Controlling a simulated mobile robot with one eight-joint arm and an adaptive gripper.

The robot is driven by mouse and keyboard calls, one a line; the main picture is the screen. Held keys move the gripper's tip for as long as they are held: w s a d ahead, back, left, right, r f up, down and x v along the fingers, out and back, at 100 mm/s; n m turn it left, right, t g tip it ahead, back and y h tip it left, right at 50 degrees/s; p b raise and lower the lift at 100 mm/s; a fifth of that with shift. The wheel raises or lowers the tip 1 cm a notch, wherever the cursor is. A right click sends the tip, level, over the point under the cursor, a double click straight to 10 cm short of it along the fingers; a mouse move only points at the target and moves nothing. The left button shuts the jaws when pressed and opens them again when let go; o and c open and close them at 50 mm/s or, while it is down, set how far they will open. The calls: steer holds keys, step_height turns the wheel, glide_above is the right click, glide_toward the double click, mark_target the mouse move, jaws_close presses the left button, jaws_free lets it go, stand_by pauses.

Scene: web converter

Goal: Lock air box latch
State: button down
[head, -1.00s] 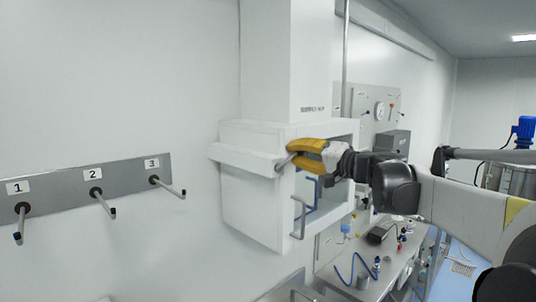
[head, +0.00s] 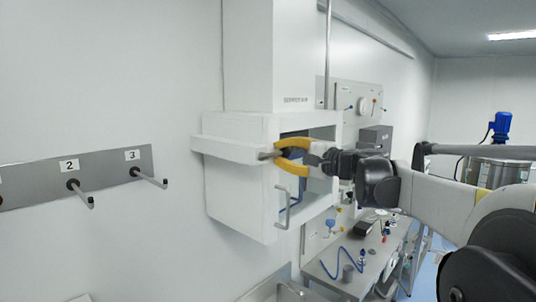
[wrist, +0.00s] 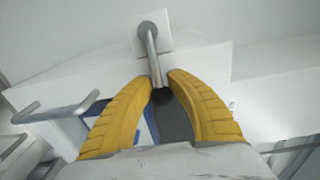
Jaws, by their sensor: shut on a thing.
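The air box (head: 240,194) is a white box on the wall in the head view, with an opening on its right side. Its latch is a short grey rod (head: 265,155) at the right end of the white front bar. In the wrist view the latch rod (wrist: 151,48) comes from a small white square plate and runs down between the fingertips. My gripper (head: 277,152) has yellow fingers with the tips shut on the rod's end. The gripper also shows in the wrist view (wrist: 160,82). The fingertips partly hide the rod's end.
A grey wall rack (head: 105,173) with numbered pegs is at the left. A bench (head: 335,272) with a blue hose and small items stands below right. Bare wall separates the rack and box.

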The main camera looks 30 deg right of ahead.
steer(key=shift+f, duration=0.1)
steer(key=c, duration=1.5)
jaws_free()
steer(key=shift+c, duration=0.2)
steer(key=shift+s+d, duration=0.1)
steer(key=shift+d, duration=0.05)
steer(key=v, duration=1.2)
